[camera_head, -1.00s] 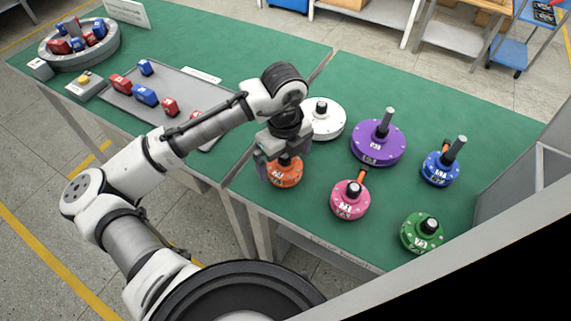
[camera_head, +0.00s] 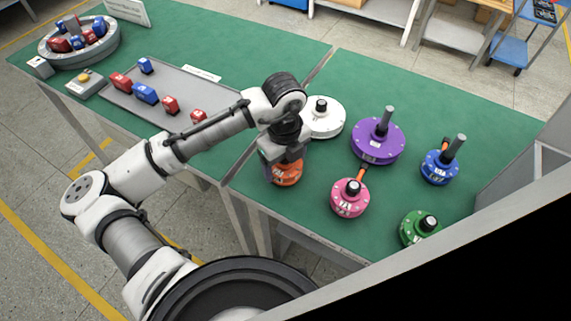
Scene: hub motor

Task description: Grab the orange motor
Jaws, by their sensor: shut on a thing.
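The orange motor (camera_head: 287,175) is a round hub with white marks on its side, on the green table near its front edge. My gripper (camera_head: 283,162) points down over it and is shut on its upper part. The top of the orange motor is hidden behind the gripper. I cannot tell whether the motor still touches the table.
A pink motor (camera_head: 349,198) stands close on the right, and a white motor (camera_head: 324,117) behind. Purple (camera_head: 377,142), blue (camera_head: 439,167) and green (camera_head: 418,228) motors stand farther right. A grey tray (camera_head: 185,85) with red and blue blocks lies on the left.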

